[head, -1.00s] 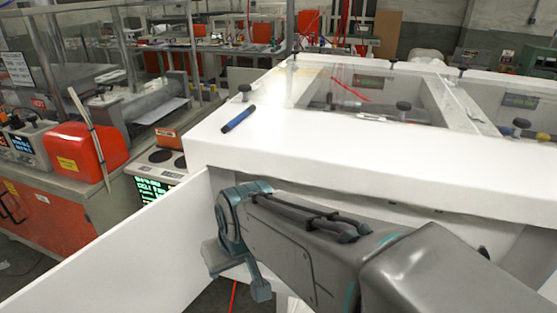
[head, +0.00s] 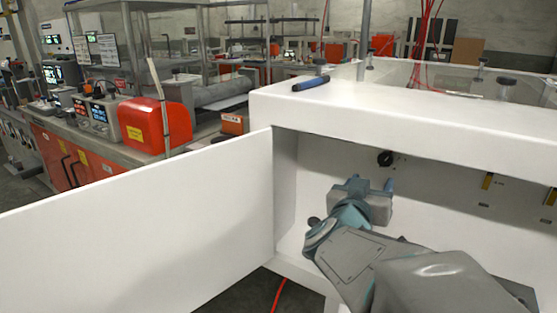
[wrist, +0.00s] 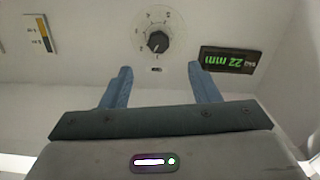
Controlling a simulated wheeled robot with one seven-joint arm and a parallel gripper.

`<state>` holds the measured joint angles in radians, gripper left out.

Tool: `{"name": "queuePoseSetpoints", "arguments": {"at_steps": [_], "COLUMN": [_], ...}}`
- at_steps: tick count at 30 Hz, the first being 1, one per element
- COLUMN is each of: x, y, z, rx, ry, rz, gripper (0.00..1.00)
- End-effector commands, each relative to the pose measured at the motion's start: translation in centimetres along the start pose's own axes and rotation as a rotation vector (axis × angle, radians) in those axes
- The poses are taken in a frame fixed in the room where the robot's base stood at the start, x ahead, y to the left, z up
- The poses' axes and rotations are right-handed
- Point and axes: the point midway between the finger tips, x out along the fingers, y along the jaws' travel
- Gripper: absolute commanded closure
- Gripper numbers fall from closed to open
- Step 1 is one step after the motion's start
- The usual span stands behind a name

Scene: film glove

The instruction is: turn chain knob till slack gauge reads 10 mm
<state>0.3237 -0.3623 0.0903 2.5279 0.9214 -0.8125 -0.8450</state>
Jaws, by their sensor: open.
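In the wrist view, a dark knob (wrist: 158,42) with a pointer sits on a pale round dial with numbers, on a white panel. Beside it, a dark slack gauge display (wrist: 228,60) shows green text, upside down, that reads 22 mm. My gripper (wrist: 160,76) is open, its two blue fingers apart, with nothing between them; the knob lies ahead of the gap, not gripped. In the head view, my gripper (head: 371,184) is inside the white cabinet opening. A black knob (head: 385,158) shows on the back wall there; I cannot tell whether it is the same knob.
The open white door (head: 150,225) stands to the left of the opening. Yellow-and-black strips (head: 487,181) are on the back wall to the right.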

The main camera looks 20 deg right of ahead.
Motion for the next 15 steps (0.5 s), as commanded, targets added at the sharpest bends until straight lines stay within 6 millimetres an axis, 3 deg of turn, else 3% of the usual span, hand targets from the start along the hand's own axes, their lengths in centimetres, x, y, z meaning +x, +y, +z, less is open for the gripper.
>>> {"name": "queuePoseSetpoints", "arguments": {"at_steps": [5, 15], "x": [1.7, 8.4], "y": [0.2, 0.3], "z": [0.1, 0.3], "rx": [-0.001, -0.002], "ry": [0.001, 0.001], "rz": [0.013, 0.011], "gripper": [0.45, 0.45]}}
